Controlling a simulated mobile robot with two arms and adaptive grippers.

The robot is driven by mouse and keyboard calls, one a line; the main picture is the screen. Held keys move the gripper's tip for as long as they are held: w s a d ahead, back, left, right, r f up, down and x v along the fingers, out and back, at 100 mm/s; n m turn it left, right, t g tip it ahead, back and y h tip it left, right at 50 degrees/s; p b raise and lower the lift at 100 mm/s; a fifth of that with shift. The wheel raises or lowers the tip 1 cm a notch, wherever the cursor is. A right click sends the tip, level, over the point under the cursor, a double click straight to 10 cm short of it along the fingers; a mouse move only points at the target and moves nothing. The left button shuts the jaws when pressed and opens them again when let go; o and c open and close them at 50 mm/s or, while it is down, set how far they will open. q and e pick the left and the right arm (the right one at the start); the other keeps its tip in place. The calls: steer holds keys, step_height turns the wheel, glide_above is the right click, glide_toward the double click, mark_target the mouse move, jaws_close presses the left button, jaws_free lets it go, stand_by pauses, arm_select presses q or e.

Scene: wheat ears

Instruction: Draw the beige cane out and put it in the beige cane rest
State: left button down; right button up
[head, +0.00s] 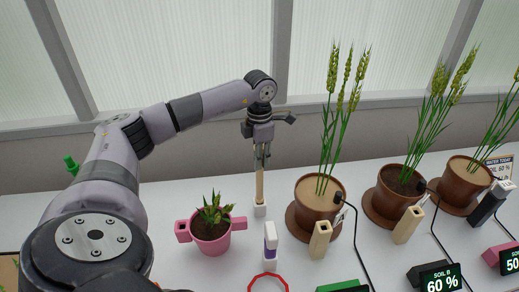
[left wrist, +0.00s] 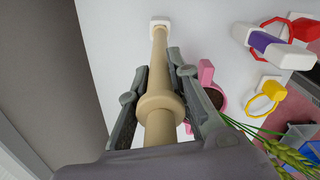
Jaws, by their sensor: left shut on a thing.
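My left gripper (head: 262,158) is shut on the beige cane (head: 260,186), which stands nearly upright below it in the head view. In the left wrist view the gripper's fingers (left wrist: 160,105) lie on both sides of the beige cane (left wrist: 159,65), near its round collar. The cane's far end meets a small white square holder (head: 260,211), also seen in the left wrist view (left wrist: 160,22). I cannot tell how deep the end sits in it. Two beige upright blocks (head: 320,240) (head: 407,225) stand before the brown pots; I cannot tell which is the beige cane rest. My right gripper is not in view.
A pink pot (head: 211,243) with a plant stands left of the cane. Brown pots of wheat (head: 316,203) stand to the right. A white and purple post (head: 270,246) and red ring (head: 268,283) are in front. Dark cables and soil displays (head: 440,280) lie at right.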

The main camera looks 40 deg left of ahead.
arm_select(q)
steer(key=shift+f, duration=0.35)
steer(key=c, duration=1.4)
jaws_free()
step_height(320, 180, up, 12)
steer(key=shift+r, duration=0.1)
